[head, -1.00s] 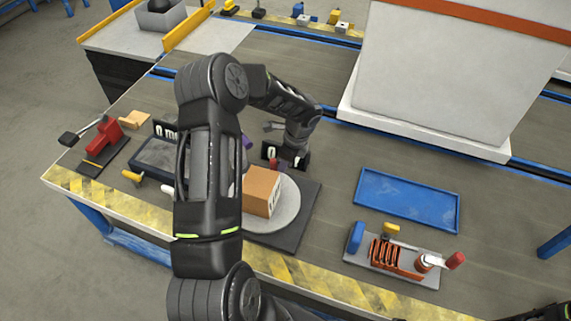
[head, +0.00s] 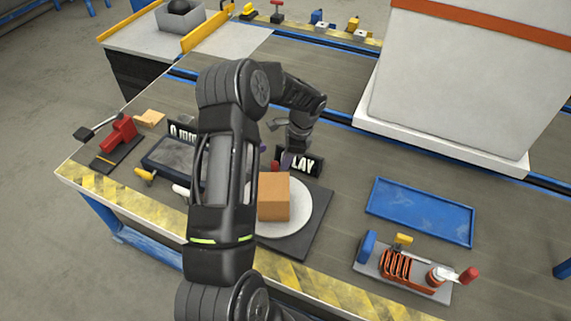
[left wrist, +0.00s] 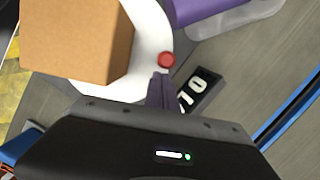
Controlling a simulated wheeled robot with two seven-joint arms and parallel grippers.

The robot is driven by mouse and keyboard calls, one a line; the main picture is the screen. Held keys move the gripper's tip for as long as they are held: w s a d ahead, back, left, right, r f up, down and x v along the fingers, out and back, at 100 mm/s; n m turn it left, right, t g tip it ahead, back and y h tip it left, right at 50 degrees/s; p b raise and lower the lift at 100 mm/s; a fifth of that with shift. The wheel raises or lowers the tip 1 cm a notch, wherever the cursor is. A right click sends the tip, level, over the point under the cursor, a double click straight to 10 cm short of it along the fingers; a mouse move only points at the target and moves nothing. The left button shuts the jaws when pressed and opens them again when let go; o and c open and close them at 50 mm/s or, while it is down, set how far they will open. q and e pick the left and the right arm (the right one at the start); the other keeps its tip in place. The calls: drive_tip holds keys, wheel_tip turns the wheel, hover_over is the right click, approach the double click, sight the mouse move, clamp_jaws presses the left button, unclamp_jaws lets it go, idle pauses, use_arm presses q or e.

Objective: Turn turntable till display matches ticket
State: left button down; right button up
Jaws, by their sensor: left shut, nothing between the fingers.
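The round white turntable (head: 301,211) sits on a dark square base. An orange-brown box (head: 274,198) stands on it; both also show in the left wrist view, the box (left wrist: 75,38) at top left and the disc (left wrist: 151,35) beside it. A red knob (left wrist: 166,60) is at the disc's rim. My left gripper (left wrist: 162,88) is shut and empty, its tips close beside the knob; contact cannot be told. In the head view the gripper (head: 288,161) partly covers a black sign (head: 308,164) reading "LAY". In the wrist view the sign (left wrist: 199,90) shows characters like "10". No ticket is clearly identifiable.
A dark tray (head: 168,154) and a red clamp-like tool (head: 122,131) are left of my arm. A blue tray (head: 420,211) and a grey fixture with orange coils (head: 396,265) are to the right. A large white block (head: 450,90) stands behind. Bench between is clear.

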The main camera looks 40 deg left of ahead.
use_arm(q)
drive_tip(key=v, duration=0.6)
drive_tip(key=c, duration=2.1)
unclamp_jaws()
drive_tip(key=shift+r, duration=0.15)
